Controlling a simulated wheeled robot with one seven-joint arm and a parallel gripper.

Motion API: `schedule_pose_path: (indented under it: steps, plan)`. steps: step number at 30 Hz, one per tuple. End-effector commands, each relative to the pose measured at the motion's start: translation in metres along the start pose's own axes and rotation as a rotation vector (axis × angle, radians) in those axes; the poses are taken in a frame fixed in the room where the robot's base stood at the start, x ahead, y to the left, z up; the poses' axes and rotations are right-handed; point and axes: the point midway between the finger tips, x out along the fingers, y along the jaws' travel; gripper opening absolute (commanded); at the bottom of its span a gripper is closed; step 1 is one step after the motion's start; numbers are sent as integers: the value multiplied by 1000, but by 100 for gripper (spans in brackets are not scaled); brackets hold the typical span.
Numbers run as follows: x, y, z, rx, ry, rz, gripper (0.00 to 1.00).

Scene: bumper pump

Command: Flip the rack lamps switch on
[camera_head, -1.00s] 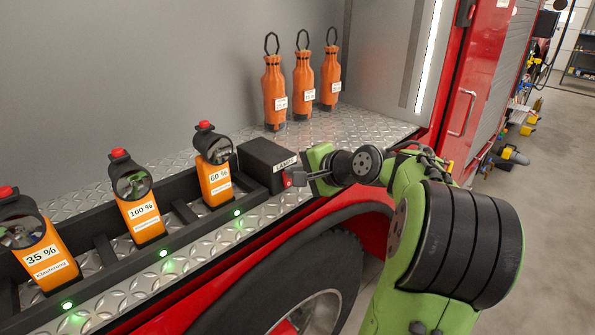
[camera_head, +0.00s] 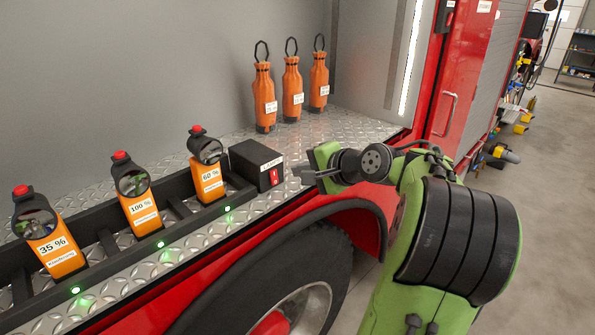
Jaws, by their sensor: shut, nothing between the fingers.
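The black switch box (camera_head: 256,163) with a white label stands on the diamond-plate deck at the right end of the rack. Its red rocker switch (camera_head: 274,177) shows on the front face, beneath the label; I cannot tell its position for sure. My gripper (camera_head: 306,174) is shut and empty, just right of the switch box and apart from it. My green and black arm fills the right foreground. The black rack (camera_head: 108,250) holds three orange lamps marked 35 % (camera_head: 52,247), 100 % (camera_head: 142,208) and 60 % (camera_head: 209,181). Green lights glow along the rack's front rail.
Three orange bottle-shaped tools with black loops (camera_head: 292,92) stand on the deck behind the switch box. The red truck body and a wheel (camera_head: 280,285) lie below the deck edge. Open floor (camera_head: 555,190) extends to the right.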

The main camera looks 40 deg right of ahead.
Motion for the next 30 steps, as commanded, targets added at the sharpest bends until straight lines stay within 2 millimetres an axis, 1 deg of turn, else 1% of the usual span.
schedule_pose_path:
  steps: [1, 9, 12, 16, 30]
  plan:
    - [-8, -3, -1, 0, 3, 0, 0]
    - [-57, -16, -1, 1, 4, 1, 0]
    - [-68, -18, 0, 0, 0, 0, 0]
    - [-72, -19, 1, 0, -2, 0, 0]
    - [-72, -18, 0, 1, -2, 0, 0]
